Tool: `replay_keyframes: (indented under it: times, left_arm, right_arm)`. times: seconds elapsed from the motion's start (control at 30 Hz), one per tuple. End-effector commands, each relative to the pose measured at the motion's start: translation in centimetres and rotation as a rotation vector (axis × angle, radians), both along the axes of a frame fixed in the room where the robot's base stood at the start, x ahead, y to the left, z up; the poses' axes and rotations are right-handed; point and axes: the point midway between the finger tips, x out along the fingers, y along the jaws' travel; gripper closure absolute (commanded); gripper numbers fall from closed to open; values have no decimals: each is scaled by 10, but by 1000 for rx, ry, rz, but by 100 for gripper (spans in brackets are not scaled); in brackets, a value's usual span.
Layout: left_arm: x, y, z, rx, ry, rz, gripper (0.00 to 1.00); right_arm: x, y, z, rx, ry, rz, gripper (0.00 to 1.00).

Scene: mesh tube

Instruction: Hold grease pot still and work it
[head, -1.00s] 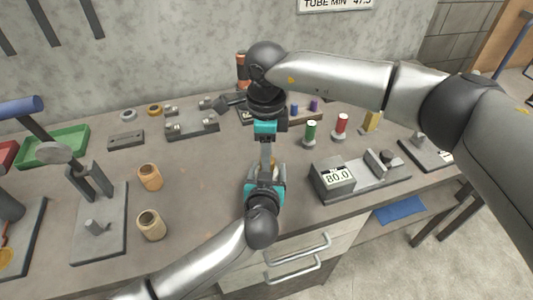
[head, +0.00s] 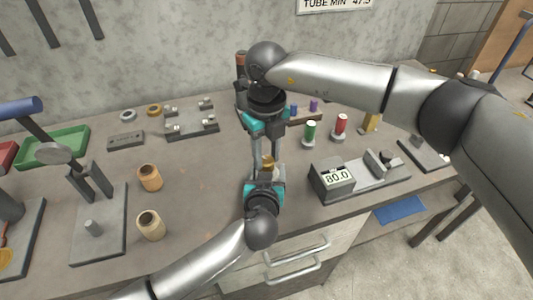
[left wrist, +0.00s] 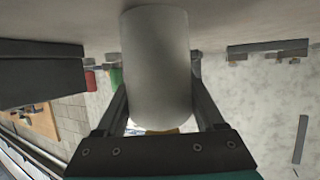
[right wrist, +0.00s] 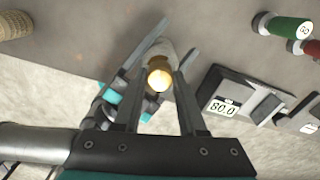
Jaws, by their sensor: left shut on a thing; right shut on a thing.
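The grease pot is a pale grey cylinder with a brass top; in the left wrist view its body (left wrist: 157,65) fills the middle. My left gripper (head: 265,180) is shut on that body from the front, with one finger on each side. The brass top (right wrist: 159,78) shows from above in the right wrist view. My right gripper (right wrist: 160,82) points down over the pot and is shut on the brass top between its fingertips. In the head view the pot (head: 268,163) is small and partly hidden by both grippers.
A gauge reading 80.0 (head: 334,181) stands right of the pot. Green (head: 310,132) and red (head: 341,124) cylinders stand behind it. Two tan cups (head: 150,178) and a grey press stand (head: 98,222) are on the left. The bench between cups and pot is clear.

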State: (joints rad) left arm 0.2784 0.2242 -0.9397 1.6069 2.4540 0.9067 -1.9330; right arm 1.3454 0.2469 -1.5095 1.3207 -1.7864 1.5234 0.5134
Motion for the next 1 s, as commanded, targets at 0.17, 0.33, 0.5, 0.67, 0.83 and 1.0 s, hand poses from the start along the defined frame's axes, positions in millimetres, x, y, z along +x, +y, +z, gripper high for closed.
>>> replay_keyframes:
  times: [0.17,0.33,0.5,0.67,0.83,1.0]
  left_arm:
    - [3,9,-2,9,4,21,100]
    - [3,9,-2,9,4,21,100]
    - [3,9,-2,9,4,21,100]
    - [3,9,-2,9,4,21,100]
    - [3,9,-2,9,4,21,100]
    - [3,9,-2,9,4,20,100]
  right_arm:
    - [-2,-5,-1,-15,9,-174,100]
    - [-2,-4,-1,-13,8,-334,100]
    - [-2,-4,-1,-11,9,-494,100]
    - [-3,-3,-1,-11,9,-645,100]
    - [-3,-3,-1,-12,8,-805,100]
    - [-4,-2,-1,-12,8,-965,100]
